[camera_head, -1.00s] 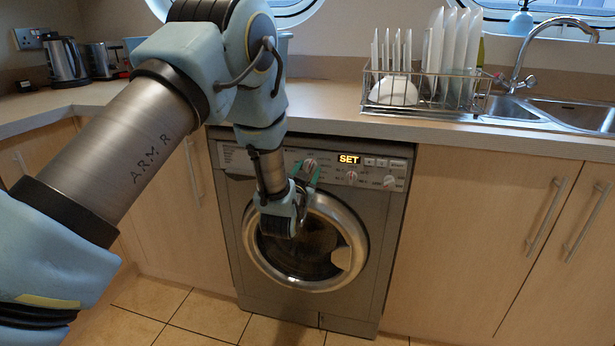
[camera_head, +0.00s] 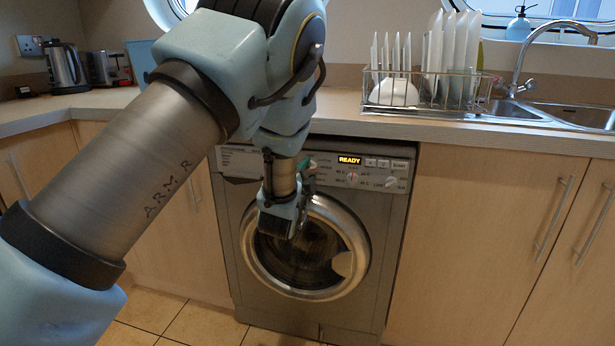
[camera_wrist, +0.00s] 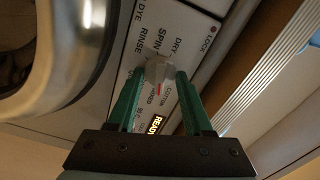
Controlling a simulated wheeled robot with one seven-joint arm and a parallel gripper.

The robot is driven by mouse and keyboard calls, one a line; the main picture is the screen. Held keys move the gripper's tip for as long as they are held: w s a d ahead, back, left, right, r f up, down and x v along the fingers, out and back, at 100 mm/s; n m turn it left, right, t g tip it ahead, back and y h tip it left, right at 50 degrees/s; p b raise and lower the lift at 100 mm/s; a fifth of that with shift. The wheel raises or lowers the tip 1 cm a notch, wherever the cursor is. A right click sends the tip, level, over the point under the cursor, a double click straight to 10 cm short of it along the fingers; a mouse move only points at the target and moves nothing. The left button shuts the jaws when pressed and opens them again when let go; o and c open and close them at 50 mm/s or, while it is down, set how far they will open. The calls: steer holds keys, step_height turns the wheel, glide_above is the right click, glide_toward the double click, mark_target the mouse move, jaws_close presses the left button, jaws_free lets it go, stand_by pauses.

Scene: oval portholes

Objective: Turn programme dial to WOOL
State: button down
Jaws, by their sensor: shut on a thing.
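The programme dial (camera_wrist: 158,68) is a small grey knob with a red mark on its lower side in the wrist view. Around it I read DRY, SPIN, RINSE, DYE and COTTON; other labels are hidden or too blurred, and I cannot make out WOOL. My gripper (camera_wrist: 160,76) has its two green fingers on either side of the dial, shut on it. In the head view my gripper (camera_head: 307,176) is at the washing machine's panel, and my arm hides much of the dial.
The washing machine (camera_head: 384,240) has a round door (camera_head: 357,240) just below the panel. The worktop (camera_head: 335,118) overhangs above. A dish rack (camera_head: 470,95) stands on it.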

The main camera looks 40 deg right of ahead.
steer(key=m, duration=0.5)
steer(key=shift+s+m, duration=0.1)
steer(key=shift+m, duration=2.2)
steer(key=shift+f, duration=0.1)
steer(key=shift+c, duration=1.6)
jaws_free()
steer(key=v, duration=1)
steer(key=shift+a+b, duration=0.35)
